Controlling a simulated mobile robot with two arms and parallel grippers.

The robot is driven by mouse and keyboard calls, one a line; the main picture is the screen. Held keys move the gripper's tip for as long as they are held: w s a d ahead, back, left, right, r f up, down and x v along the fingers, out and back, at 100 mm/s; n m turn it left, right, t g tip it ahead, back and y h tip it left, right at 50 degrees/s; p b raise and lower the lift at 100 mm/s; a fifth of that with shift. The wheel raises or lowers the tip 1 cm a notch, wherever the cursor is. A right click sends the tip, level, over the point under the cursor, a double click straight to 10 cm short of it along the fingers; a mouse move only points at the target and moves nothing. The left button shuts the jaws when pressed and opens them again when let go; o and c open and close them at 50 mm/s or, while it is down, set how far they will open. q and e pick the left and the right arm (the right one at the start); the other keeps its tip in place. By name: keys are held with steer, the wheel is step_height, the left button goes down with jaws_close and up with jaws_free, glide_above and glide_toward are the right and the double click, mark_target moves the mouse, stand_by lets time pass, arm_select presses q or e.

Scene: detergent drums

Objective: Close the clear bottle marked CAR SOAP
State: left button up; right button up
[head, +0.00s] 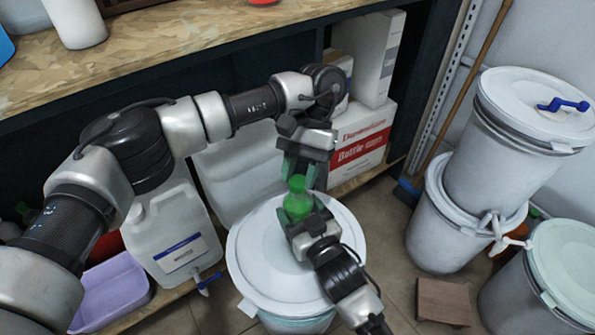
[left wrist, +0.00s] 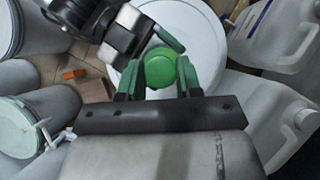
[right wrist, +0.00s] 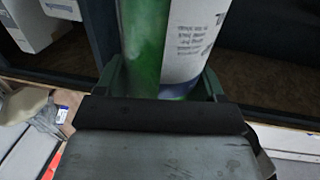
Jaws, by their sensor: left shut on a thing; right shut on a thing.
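A green bottle (head: 297,208) stands over the white drum lid in the head view. In the right wrist view the bottle (right wrist: 145,45) is see-through green with a white label (right wrist: 190,45); the lettering in view is too small to read surely. My right gripper (head: 302,218) is shut around its body. A green cap (head: 297,184) is at the bottle's top; I cannot tell how far it is seated. My left gripper (head: 302,172) comes from above and is shut on the cap, which shows round between its fingers in the left wrist view (left wrist: 160,68). The bottle's neck is hidden.
The white drum (head: 262,262) stands below both grippers. A white jug (head: 172,225) and a purple bin (head: 112,290) stand left on a low shelf. Boxes (head: 362,140) stand behind. Stacked drums (head: 510,165) are right; a brown block (head: 443,302) lies on the floor.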

arm_select(q)
steer(key=m+t+y, duration=0.1)
steer(key=m+y, duration=0.1)
steer(key=m, duration=0.2)
steer(key=shift+s+d, duration=0.1)
steer(key=shift+d, duration=0.05)
steer(key=m+t+y, duration=0.1)
steer(key=m+t, duration=0.1)
steer(key=m, duration=0.2)
steer(key=o, duration=0.9)
steer(key=shift+r, duration=0.1)
steer(key=shift+s+r, duration=0.1)
steer(key=shift+r, duration=2.05)
steer(key=shift+c, duration=0.3)
